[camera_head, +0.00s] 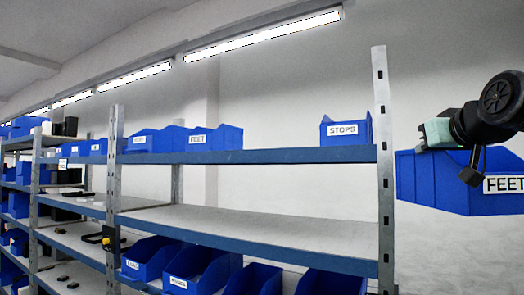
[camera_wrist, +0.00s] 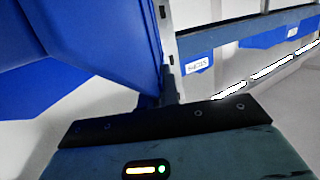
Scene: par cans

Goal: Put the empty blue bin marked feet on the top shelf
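The blue bin marked FEET (camera_head: 432,185) hangs in the air at the right of the head view, to the right of the rack's post. My gripper (camera_head: 473,165) is at its upper edge and appears shut on its wall. The bin is roughly level; its inside is hidden. In the wrist view the bin (camera_wrist: 95,40) fills the upper left, against my fingers (camera_wrist: 168,92). The top shelf (camera_head: 280,156) is to the left, with free room between a second FEET bin (camera_head: 222,138) and a STOPS bin (camera_head: 346,132).
A metal post (camera_head: 382,150) stands between the held bin and the shelf. The middle shelf (camera_head: 250,228) is mostly bare. Several blue bins (camera_head: 195,268) stand on the lower shelf. More loaded racks stand at the left.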

